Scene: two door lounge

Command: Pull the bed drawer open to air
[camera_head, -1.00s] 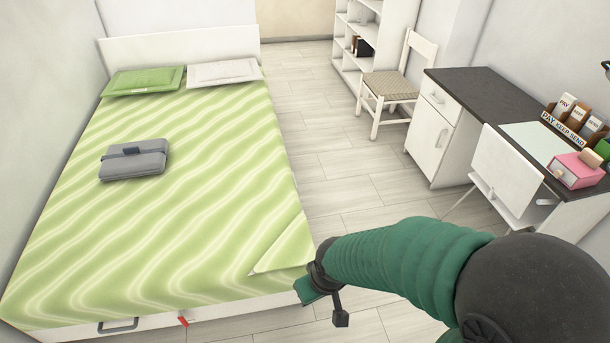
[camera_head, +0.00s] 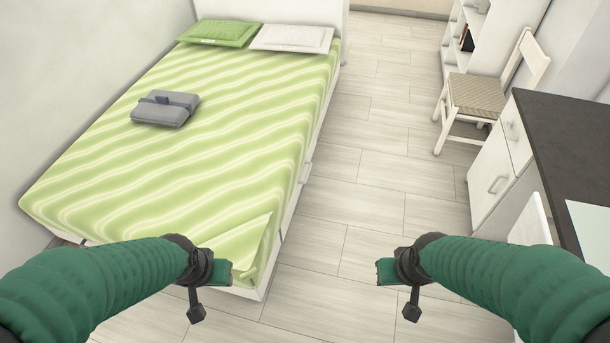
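The bed (camera_head: 262,290) has a white frame and a green striped cover, with its near end towards me. The drawer front and handle at the near end are not visible now; my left arm crosses in front of most of that end. A small pale fitting (camera_head: 305,172) shows on the bed's right side; I cannot tell what it is. My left gripper (camera_head: 218,271) is in front of the bed's near right corner. My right gripper (camera_head: 387,271) is over bare floor right of the bed. Neither visibly holds anything; their finger gaps are unclear.
A grey folded bundle (camera_head: 165,109) and two pillows lie on the bed. A tiled floor aisle (camera_head: 375,180) is clear between bed and desk. A white chair (camera_head: 480,95) and a dark-topped desk (camera_head: 560,135) stand at the right.

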